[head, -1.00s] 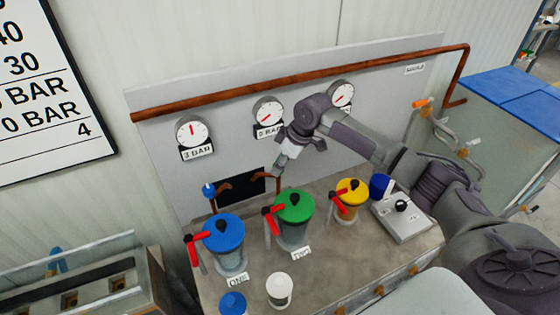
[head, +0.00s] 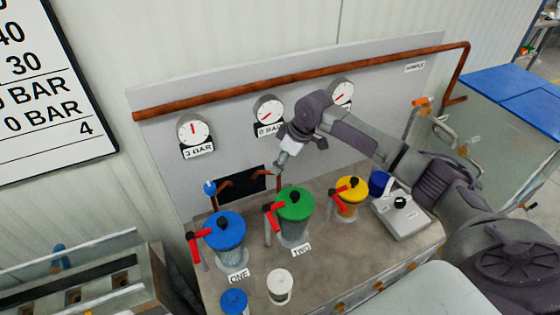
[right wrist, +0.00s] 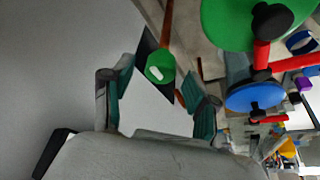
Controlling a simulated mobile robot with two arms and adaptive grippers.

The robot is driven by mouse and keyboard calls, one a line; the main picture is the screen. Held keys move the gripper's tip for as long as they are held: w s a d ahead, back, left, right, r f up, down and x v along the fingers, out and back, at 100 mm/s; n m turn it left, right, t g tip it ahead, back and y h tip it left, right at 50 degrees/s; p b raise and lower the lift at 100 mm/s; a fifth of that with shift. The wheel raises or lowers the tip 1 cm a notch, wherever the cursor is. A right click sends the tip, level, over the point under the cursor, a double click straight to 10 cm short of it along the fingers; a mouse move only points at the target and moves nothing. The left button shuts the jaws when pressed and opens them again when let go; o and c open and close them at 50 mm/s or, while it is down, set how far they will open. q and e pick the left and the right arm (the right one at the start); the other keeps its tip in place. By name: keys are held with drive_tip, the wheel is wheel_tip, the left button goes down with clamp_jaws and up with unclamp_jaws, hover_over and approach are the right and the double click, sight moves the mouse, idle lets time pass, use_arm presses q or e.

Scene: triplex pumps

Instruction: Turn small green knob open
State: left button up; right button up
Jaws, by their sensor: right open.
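The small green knob (right wrist: 160,67) sits on the end of a thin copper pipe, with a pale mark on its face. My right gripper (right wrist: 158,84) is open, with one teal-padded finger on each side of the knob in the right wrist view. I cannot tell whether either finger touches it. In the head view, my right gripper (head: 282,160) is above the copper pipe (head: 278,183) behind the green-lidded pump (head: 295,205); the knob is hidden there by the gripper. My left gripper is not in view.
The blue-lidded pump (head: 225,231) and yellow-lidded pump (head: 352,191) flank the green one, with red handles sticking out. A small blue knob (head: 210,188) stands at left. Gauges (head: 196,132) and a long copper pipe (head: 230,90) are on the back panel.

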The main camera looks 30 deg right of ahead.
drive_tip(key=v, duration=1.1)
